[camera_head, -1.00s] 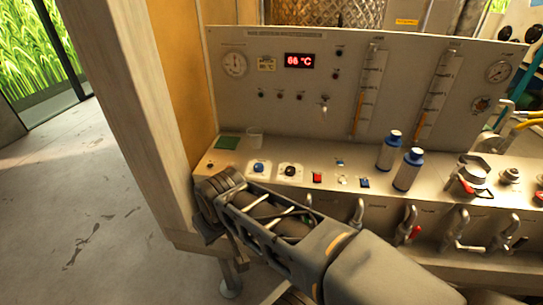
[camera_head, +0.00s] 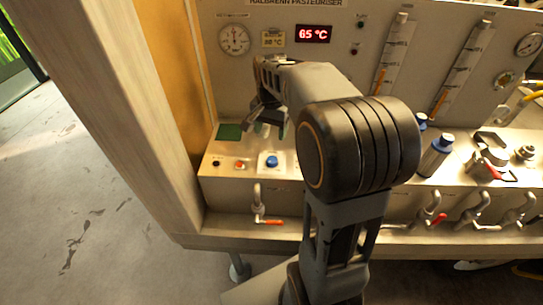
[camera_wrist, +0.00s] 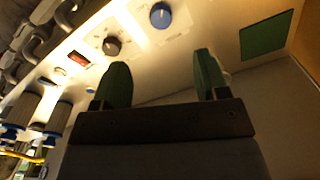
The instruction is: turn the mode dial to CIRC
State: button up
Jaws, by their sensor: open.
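Two knobs sit on the sloping white control panel: a blue knob (camera_head: 272,160), also in the wrist view (camera_wrist: 160,15), and a black knob (camera_wrist: 112,46) beside it. Their labels are too small to read, so I cannot tell which is the mode dial. My arm hides the black knob in the head view. My gripper (camera_head: 268,112) is above the back of the panel, pointing down. In the wrist view my gripper (camera_wrist: 163,80) is open, with two green-padded fingers apart and nothing between them. Both knobs lie beyond the fingertips, touching neither.
A green pad (camera_head: 229,132) lies at the panel's back left. A red switch (camera_wrist: 79,59) is past the black knob. A blue-capped bottle (camera_head: 437,156) stands to the right. The upright panel with gauge (camera_head: 234,40) and red display (camera_head: 312,34) rises close behind my gripper.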

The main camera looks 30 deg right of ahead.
aim_at(272, 160)
jog(key=shift+m, duration=0.6)
jog(key=f, duration=0.4)
jog(key=w+d+f, duration=0.1)
jog(key=f, duration=0.4)
jog(key=f+p, duration=0.1)
jog(key=f, duration=0.4)
jog(key=shift+w+d, duration=0.15)
jog(key=shift+w, duration=0.1)
